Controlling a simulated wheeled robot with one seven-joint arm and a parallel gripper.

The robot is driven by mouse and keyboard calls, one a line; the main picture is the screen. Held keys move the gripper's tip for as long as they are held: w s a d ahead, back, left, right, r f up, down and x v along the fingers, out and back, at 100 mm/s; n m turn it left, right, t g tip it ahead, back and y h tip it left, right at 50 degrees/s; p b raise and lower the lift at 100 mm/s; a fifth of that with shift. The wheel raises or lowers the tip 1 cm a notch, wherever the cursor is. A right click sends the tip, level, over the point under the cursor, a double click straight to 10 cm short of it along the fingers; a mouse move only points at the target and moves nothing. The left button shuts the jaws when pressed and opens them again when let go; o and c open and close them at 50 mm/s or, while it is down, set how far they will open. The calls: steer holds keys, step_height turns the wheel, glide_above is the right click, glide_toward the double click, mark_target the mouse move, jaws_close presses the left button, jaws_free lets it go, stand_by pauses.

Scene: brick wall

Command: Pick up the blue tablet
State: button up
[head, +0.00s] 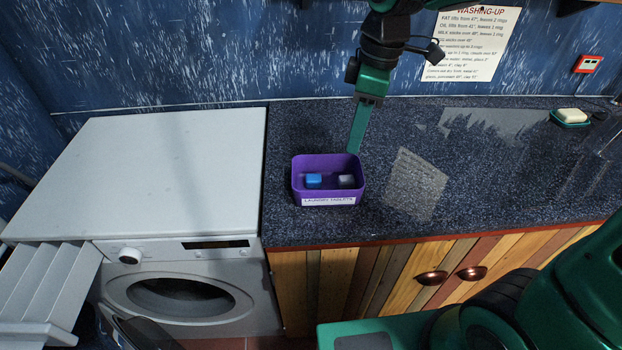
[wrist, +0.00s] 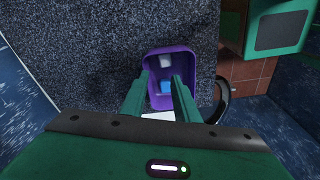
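The blue tablet (head: 313,181) lies at the left in a purple box (head: 328,200) on the counter. The box has a white label reading "laundry tablets". A greyish tablet (head: 347,181) lies at the right in the same box. My gripper (head: 354,150) points down above the back right of the box in the head view. In the wrist view my gripper (wrist: 159,80) is open and empty, its two fingers apart. There the blue tablet (wrist: 166,87) shows between the fingers, near the right one, and the pale tablet (wrist: 165,63) lies beyond. I see no contact.
A white washing machine (head: 180,160) stands left of the dark speckled counter (head: 480,185). A soap bar on a green dish (head: 571,117) sits at the far right. The blue wall with a paper notice (head: 470,45) is behind. Counter right of the box is clear.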

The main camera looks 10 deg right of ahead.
steer(key=a+n, duration=0.3)
steer(key=a, duration=0.2)
glide_above(314, 177)
steer(key=d, duration=0.2)
steer(key=f, duration=0.4)
steer(key=shift+a+f, duration=0.1)
steer(key=shift+a, duration=0.15)
steer(key=shift+a+f, duration=0.2)
steer(key=shift+f, duration=0.85)
steer(key=shift+a+f, duration=0.25)
steer(key=shift+f, duration=0.85)
steer(key=shift+a+f, duration=0.2)
steer(key=shift+f, duration=0.85)
steer(key=c, duration=0.7)
